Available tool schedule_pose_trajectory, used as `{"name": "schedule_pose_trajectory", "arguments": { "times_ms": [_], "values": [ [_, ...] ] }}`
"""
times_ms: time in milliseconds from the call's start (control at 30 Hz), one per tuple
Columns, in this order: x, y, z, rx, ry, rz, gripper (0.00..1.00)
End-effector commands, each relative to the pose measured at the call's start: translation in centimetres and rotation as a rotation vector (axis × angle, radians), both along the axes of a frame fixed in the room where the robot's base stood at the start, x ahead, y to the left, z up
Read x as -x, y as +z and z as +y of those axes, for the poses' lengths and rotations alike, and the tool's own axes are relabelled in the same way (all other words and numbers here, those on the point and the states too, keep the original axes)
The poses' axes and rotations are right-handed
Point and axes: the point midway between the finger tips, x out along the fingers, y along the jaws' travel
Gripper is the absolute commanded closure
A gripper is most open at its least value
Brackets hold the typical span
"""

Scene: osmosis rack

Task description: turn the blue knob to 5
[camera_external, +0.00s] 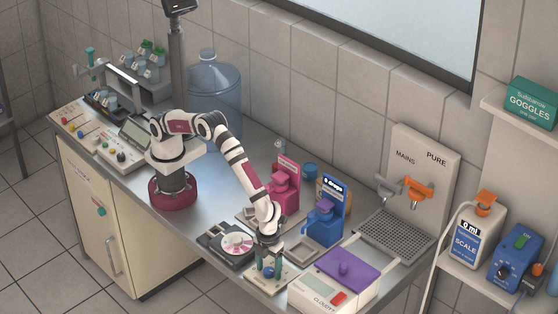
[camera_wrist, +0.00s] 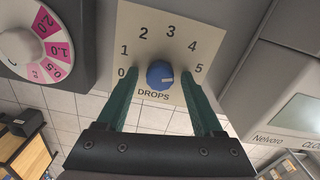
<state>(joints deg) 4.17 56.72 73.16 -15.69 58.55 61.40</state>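The blue knob (camera_wrist: 160,74) sits on a cream plate (camera_wrist: 168,28) marked 0 to 5 in an arc, with DROPS below. A pale mark on the knob lies on its right side, roughly toward the 5; I cannot tell the exact reading. My gripper (camera_wrist: 161,76) has green fingers, one on each side of the knob, with visible gaps between. In the external view my gripper (camera_external: 268,262) points down over the plate (camera_external: 285,277), and the knob (camera_external: 268,271) shows partly between the fingers.
A pink and white dial (camera_external: 236,243) on a black base stands just left of the plate. A white device with a purple lid (camera_external: 344,268) is close on the right. A blue drops dispenser (camera_external: 326,215) and a pink one (camera_external: 284,185) stand behind.

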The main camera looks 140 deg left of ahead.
Motion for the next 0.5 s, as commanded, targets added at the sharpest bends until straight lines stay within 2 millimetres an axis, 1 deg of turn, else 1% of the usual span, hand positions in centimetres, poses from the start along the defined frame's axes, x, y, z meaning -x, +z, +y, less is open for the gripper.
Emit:
{"name": "schedule_pose_trajectory", "arguments": {
  "times_ms": [267, 333, 433, 467, 500],
  "values": [
    [0.0, 0.1, 0.0, 0.0, 0.0, 0.0, 0.28],
    [0.0, 0.5, 0.0, 0.0, 0.0, -0.001, 0.28],
    [-0.1, 2.0, 0.0, 0.001, 0.001, -0.003, 0.28],
    [-0.1, 2.6, 0.0, 0.001, 0.0, -0.003, 0.28],
    [-0.1, 3.8, 0.0, 0.0, 0.0, -0.005, 0.28]
  ]
}}
